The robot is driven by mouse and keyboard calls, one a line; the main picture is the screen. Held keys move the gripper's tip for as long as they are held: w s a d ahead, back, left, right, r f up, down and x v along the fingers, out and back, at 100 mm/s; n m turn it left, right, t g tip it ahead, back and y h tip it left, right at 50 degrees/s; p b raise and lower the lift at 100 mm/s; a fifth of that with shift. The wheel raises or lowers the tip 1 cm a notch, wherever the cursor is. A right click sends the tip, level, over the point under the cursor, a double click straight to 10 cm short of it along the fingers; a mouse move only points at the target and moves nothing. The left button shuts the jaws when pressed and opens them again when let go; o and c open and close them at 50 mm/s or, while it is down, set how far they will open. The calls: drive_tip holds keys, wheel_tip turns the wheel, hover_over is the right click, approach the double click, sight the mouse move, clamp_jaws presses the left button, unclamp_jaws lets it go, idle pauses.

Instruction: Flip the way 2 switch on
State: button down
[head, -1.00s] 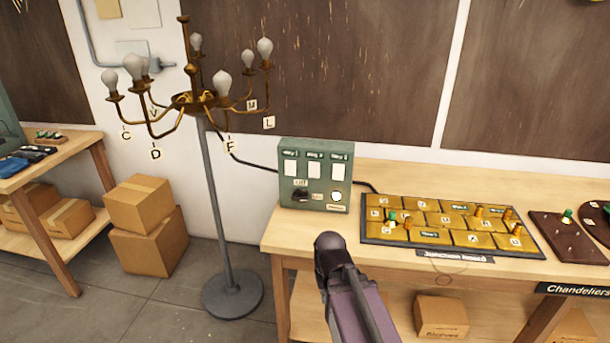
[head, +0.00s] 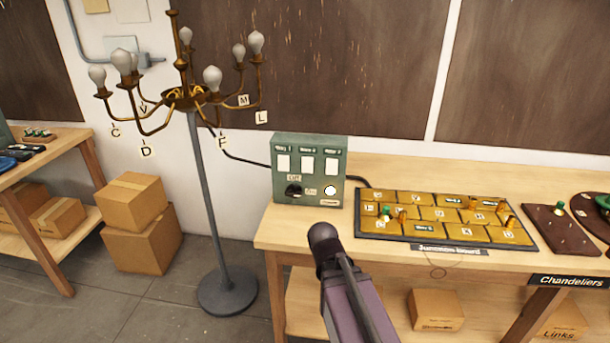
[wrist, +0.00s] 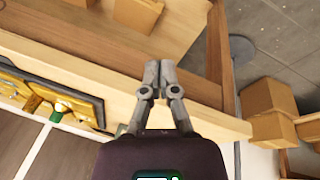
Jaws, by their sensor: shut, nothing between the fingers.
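The green switch box (head: 338,175) stands on the workbench against the wall. Three white rocker switches show in a row on its upper face under small labels; the middle one, the way 2 switch (head: 307,166), has a label too small to read surely. A black knob (head: 293,190) and a round white light or button (head: 330,190) sit below. My gripper shows in the wrist view (wrist: 158,75) with its fingers together and empty, over the bench's front edge. In the head view my arm is in front of the box, apart from it, and hides the fingers.
The junction board (head: 440,213) with gold tiles and pegs lies right of the box. A brass chandelier (head: 185,100) on a grey stand is at the left. Cardboard boxes (head: 140,238) sit on the floor.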

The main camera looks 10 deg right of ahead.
drive_tip(key=w+d+r+n+t+h, duration=0.2)
drive_tip(key=w+r+t+h, duration=0.15)
drive_tip(key=w, duration=0.35)
drive_tip(key=w+a+r+n+t, duration=0.7)
drive_tip(key=w+r+n+t, duration=0.3)
drive_tip(key=w+r+n, duration=0.1)
drive_tip(key=shift+w+r, duration=0.25)
drive_tip(key=shift+w, duration=0.5)
drive_tip(key=shift+b, duration=0.3)
